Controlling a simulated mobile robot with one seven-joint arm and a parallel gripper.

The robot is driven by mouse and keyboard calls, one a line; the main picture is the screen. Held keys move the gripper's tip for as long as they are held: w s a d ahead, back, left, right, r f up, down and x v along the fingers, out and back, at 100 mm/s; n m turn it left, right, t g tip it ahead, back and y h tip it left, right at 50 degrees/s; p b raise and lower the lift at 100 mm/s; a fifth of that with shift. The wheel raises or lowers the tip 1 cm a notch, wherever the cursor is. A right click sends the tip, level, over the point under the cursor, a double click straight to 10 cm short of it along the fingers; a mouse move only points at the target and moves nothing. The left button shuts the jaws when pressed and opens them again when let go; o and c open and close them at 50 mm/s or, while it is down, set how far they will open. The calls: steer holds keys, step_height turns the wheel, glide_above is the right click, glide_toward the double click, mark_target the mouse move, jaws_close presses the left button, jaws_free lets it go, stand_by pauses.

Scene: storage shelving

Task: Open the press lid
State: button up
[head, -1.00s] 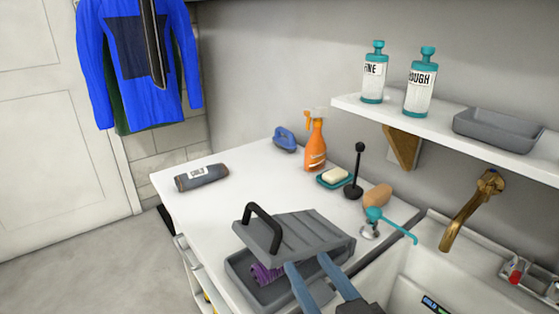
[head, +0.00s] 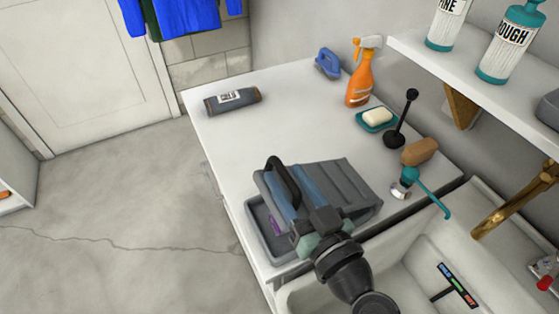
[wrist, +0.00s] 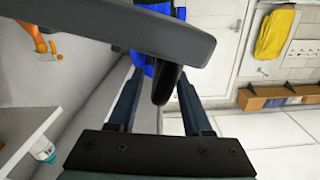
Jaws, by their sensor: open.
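The grey press (head: 253,226) stands on the white counter beside the sink, with a purple item (head: 274,224) partly visible inside its base. Its ribbed grey lid (head: 343,183) is raised at a tilt above the base. The lid's black handle (head: 283,178) is at its left end. My gripper (head: 290,192) is open, its blue fingers at the lid's left end close to the handle. In the wrist view my gripper (wrist: 158,78) has the black handle (wrist: 166,85) between its spread fingers, with a grey lid edge (wrist: 150,32) across the top. Contact cannot be told.
A dark labelled roll (head: 232,100), an orange spray bottle (head: 361,78), soap on a teal dish (head: 376,118), a black plunger-like tool (head: 402,120) and a teal lever (head: 412,183) stand around the counter. The sink (head: 410,258) is at right. The counter's middle is clear.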

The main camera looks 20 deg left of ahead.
mark_target(278, 163)
steer(key=shift+x, duration=1.85)
jaws_close()
steer(key=shift+d, duration=0.15)
